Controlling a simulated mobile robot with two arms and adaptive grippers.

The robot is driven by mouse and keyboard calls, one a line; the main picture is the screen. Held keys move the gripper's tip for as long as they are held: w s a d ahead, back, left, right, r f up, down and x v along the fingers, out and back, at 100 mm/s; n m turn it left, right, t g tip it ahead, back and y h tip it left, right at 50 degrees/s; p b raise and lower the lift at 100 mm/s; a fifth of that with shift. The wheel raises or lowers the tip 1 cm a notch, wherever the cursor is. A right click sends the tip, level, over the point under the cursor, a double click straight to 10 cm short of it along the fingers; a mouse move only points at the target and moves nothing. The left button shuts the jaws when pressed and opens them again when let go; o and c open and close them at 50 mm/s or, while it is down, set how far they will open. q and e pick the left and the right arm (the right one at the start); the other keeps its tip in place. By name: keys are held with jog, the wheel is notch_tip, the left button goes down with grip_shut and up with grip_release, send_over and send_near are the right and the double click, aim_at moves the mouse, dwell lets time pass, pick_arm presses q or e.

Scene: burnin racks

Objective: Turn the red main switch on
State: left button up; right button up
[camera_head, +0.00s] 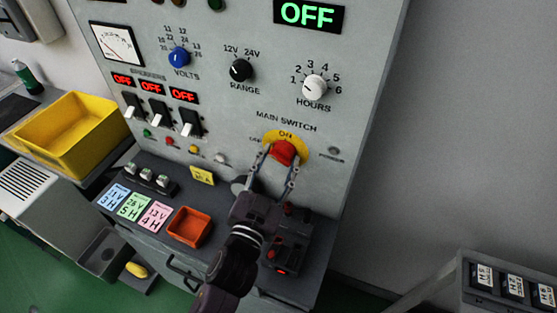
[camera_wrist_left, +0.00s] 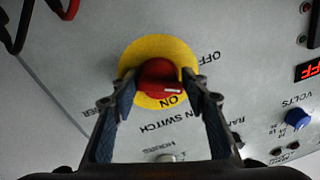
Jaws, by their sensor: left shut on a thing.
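The red main switch (camera_head: 283,151) is a knob on a yellow disc (camera_head: 303,144) at the lower right of the grey panel. My left gripper (camera_head: 278,158) reaches up to it, with its fingers closed around the knob's two sides. In the left wrist view the red knob (camera_wrist_left: 158,76) sits between the fingertips (camera_wrist_left: 158,84) of the same gripper. A pale mark on the knob lies close to the word ON; OFF is printed farther to the side. The large display (camera_head: 309,14) reads OFF in green. My right gripper is in neither view.
Left of the switch are three black toggles (camera_head: 160,122) under red OFF displays, and blue, black and white dials above. An orange tray (camera_head: 190,227) and a dark device (camera_head: 286,240) stand on the ledge. A yellow bin (camera_head: 70,135) stands left.

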pick_arm(q)
jog(key=shift+a+f+m+h+p, duration=0.15)
jog(key=shift+m+h, duration=0.3)
jog(key=shift+m, duration=2.75)
jog(key=shift+d+m+h+p, duration=0.1)
jog(key=shift+m+h+p, duration=0.25)
jog(key=shift+m, duration=2.85)
jog(key=shift+f+m, duration=0.1)
jog(key=shift+m, duration=0.2)
jog(key=o, duration=0.9)
jog(key=shift+o, duration=0.3)
jog(key=shift+a+r, duration=0.1)
jog(key=shift+r, duration=0.15)
jog(key=v, duration=1.2)
